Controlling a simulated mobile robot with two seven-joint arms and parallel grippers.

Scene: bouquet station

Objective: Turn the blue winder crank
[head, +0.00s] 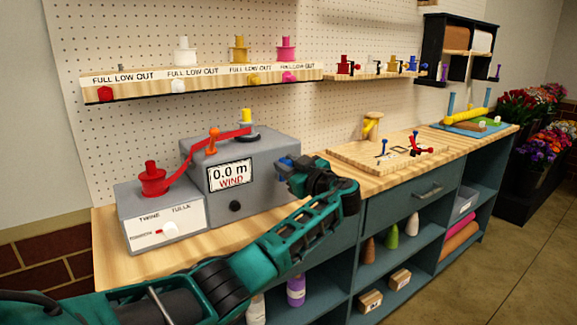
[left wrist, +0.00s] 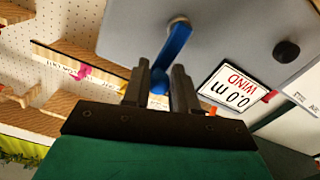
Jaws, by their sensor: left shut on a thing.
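The winder (head: 257,160) is a grey box on the counter with a display reading 0.0 m WIND (head: 230,175). Its blue crank (head: 287,163) is on the right part of the front face, partly hidden by my left gripper in the head view. In the left wrist view the blue crank arm (left wrist: 178,45) runs from a round hub to between my fingers. My left gripper (left wrist: 160,88) is shut on the crank's handle end. It also shows in the head view (head: 290,172). My right gripper is not in view.
A grey twine and tulle box (head: 160,215) with a red spool stands left of the winder, a red ribbon running to the winder top. A wooden board (head: 385,152) with small tools lies to the right. Shelves with spools (head: 205,80) hang on the pegboard above.

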